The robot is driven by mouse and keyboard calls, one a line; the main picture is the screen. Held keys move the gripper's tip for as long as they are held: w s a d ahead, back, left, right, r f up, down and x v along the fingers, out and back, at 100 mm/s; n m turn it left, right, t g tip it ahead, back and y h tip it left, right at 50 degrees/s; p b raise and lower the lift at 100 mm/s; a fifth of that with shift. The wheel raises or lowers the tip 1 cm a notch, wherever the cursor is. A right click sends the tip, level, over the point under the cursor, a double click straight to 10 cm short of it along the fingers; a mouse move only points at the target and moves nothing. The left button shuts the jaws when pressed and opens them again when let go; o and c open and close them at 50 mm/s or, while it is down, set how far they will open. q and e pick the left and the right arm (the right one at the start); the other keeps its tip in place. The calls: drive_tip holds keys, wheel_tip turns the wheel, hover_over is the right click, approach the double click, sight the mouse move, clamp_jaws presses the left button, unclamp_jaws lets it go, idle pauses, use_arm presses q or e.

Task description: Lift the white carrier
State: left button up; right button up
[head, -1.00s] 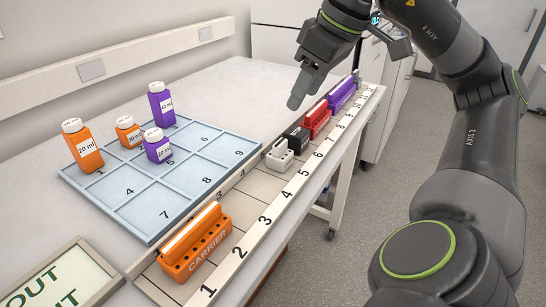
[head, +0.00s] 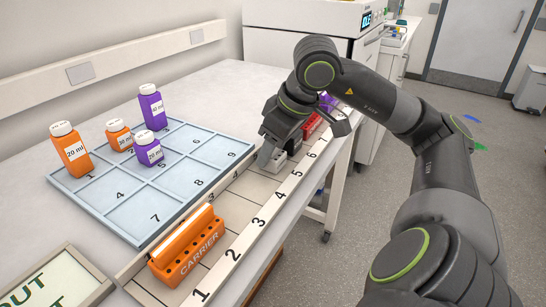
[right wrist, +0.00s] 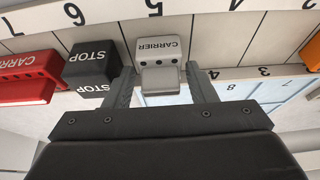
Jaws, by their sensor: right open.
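The white carrier (right wrist: 163,47) stands upright on the numbered rail near slot 5, its lettering upside down in the right wrist view. In the head view it shows only partly (head: 281,163), behind my right gripper (head: 267,155). In the right wrist view my right gripper (right wrist: 160,70) is open, one fingertip on each side of the carrier's near end. Whether the fingers touch it I cannot tell. My left gripper is in neither view.
The black STOP block (right wrist: 90,65) stands close beside one finger, with a red carrier (right wrist: 27,68) past it. An orange carrier (head: 187,250) stands near slots 1 and 2. Bottles stand on the blue numbered tray (head: 150,215). Rail slots 3 and 4 look clear.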

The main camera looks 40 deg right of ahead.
drive_tip(key=shift+w+f, duration=0.1)
drive_tip(key=shift+f, duration=0.15)
drive_tip(key=c, duration=0.7)
drive_tip(key=shift+c, duration=0.2)
